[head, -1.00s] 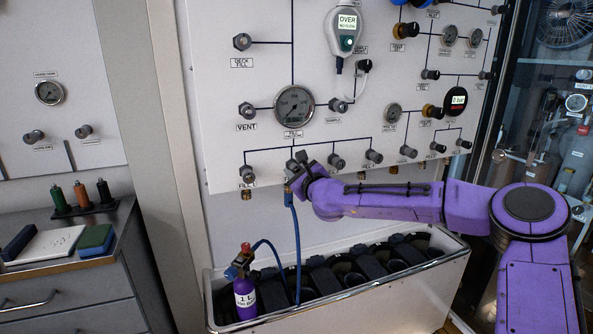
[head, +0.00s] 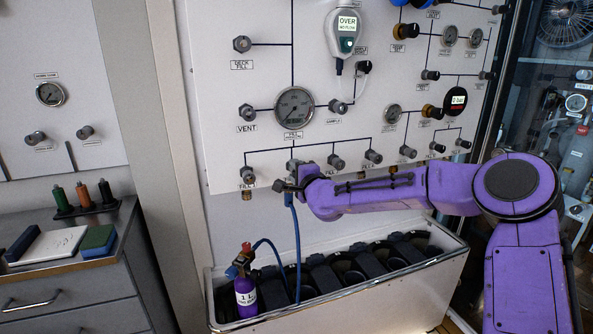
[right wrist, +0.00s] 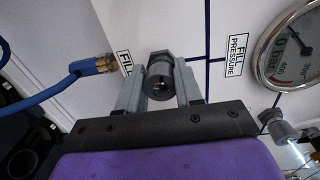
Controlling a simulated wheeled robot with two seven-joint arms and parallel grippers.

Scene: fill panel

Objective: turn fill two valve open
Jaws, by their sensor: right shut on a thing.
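The fill two valve is a grey knob (right wrist: 158,78) low on the white panel, seen between my right gripper's fingers in the right wrist view. My right gripper (right wrist: 158,92) is shut on this knob, with one finger on each side. In the head view the right gripper (head: 287,184) is at the panel's lower edge, and the knob (head: 293,166) shows just above it. A blue hose (head: 297,245) hangs from the fitting below this valve. The valve's label is partly hidden. My left gripper is not in view.
The fill one knob (head: 247,175) is just left, and more knobs (head: 336,162) stand to the right. A fill pressure gauge (head: 294,106) is above. Below, a metal trough (head: 340,300) holds dark cylinder slots and a purple bottle (head: 246,297). A drawer cabinet (head: 70,290) stands left.

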